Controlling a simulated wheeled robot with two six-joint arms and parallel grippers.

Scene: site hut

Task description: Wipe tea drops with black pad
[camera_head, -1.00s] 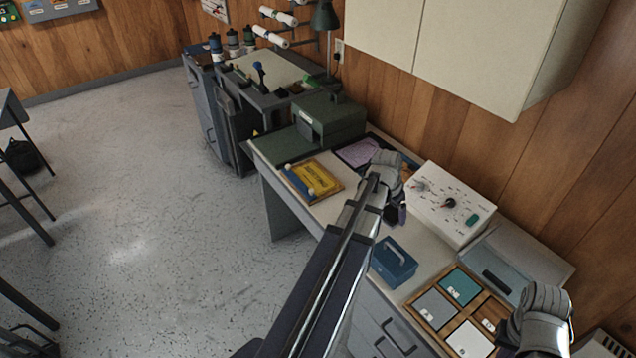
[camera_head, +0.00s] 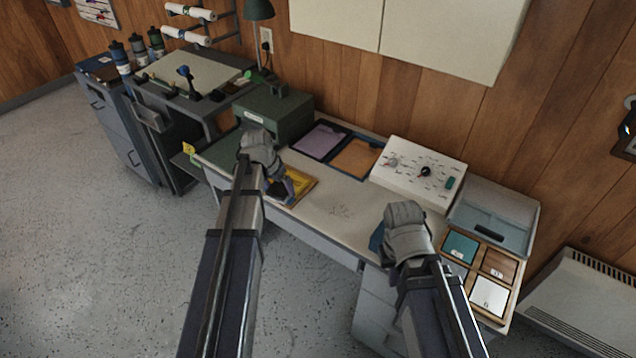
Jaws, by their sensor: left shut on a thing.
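My left gripper (camera_head: 278,186) is over the yellow item near the desk's front edge. It is shut on a small dark thing, apparently the black pad (camera_head: 276,189), mostly hidden by the hand. Faint small marks that look like the tea drops (camera_head: 342,210) lie on the bare desk top (camera_head: 325,192), right of my left gripper.
A yellow item (camera_head: 302,187) lies under my left gripper. Behind are a purple tray (camera_head: 320,140), an orange-brown tray (camera_head: 357,158) and a green case (camera_head: 272,117). A white control box (camera_head: 418,172), a grey bin (camera_head: 495,215) and a wooden tray of tiles (camera_head: 478,270) stand right.

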